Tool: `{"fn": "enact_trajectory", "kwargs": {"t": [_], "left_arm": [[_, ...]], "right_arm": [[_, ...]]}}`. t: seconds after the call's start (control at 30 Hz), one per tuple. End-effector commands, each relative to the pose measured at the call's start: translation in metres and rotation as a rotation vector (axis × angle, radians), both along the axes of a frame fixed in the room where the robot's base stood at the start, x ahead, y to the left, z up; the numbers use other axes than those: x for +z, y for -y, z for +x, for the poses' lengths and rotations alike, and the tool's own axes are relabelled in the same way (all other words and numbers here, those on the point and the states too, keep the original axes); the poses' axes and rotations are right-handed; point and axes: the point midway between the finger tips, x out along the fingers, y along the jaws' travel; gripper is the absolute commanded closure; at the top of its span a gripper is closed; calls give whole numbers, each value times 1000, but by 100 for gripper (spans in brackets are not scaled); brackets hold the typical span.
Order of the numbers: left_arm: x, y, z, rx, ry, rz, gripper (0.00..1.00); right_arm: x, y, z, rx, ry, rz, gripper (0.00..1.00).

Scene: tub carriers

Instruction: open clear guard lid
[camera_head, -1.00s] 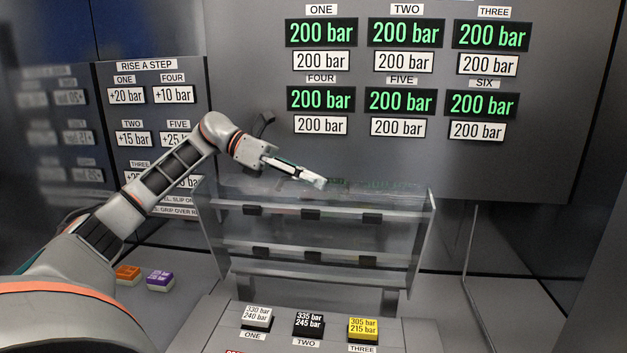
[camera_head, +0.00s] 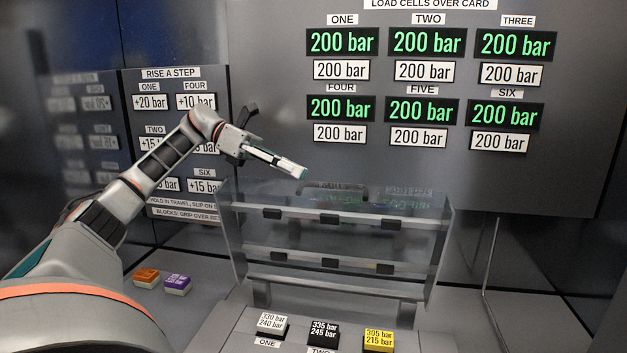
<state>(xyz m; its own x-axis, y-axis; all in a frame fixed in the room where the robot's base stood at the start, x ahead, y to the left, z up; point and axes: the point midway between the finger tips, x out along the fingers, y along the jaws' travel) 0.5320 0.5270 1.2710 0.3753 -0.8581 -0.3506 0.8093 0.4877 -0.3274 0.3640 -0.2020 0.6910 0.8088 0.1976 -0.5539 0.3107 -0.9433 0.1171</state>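The clear guard lid (camera_head: 345,238) stands raised and steeply tilted in the middle of the head view. It is see-through, with clear side walls and two pale bars carrying black clips. A dark handle (camera_head: 337,190) shows at its top edge. My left gripper (camera_head: 278,140) is just above and left of the handle, apart from it. Its fingers look spread, one dark and one pale, with nothing between them. My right gripper is out of view.
White (camera_head: 272,326), black (camera_head: 324,333) and yellow (camera_head: 379,339) labelled blocks stand in front of the lid. Orange (camera_head: 146,277) and purple (camera_head: 177,284) blocks lie at left. A panel of pressure readouts (camera_head: 415,162) rises behind.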

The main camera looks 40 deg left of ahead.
Motion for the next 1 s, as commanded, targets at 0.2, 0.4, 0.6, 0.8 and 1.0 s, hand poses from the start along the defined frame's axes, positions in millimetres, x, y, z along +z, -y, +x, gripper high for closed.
{"fn": "enact_trajectory", "kwargs": {"t": [0.2,0.4,0.6,0.8,1.0], "left_arm": [[6,-17,-7,1,-1,0,84],[7,-18,-8,-1,-1,-1,84],[7,-18,-8,0,-1,0,84],[6,-18,-8,0,-1,0,84],[29,-17,-12,13,5,-60,84]], "right_arm": [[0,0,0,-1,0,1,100],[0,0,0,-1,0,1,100],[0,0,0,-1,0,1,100],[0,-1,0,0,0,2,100],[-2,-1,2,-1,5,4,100]]}}
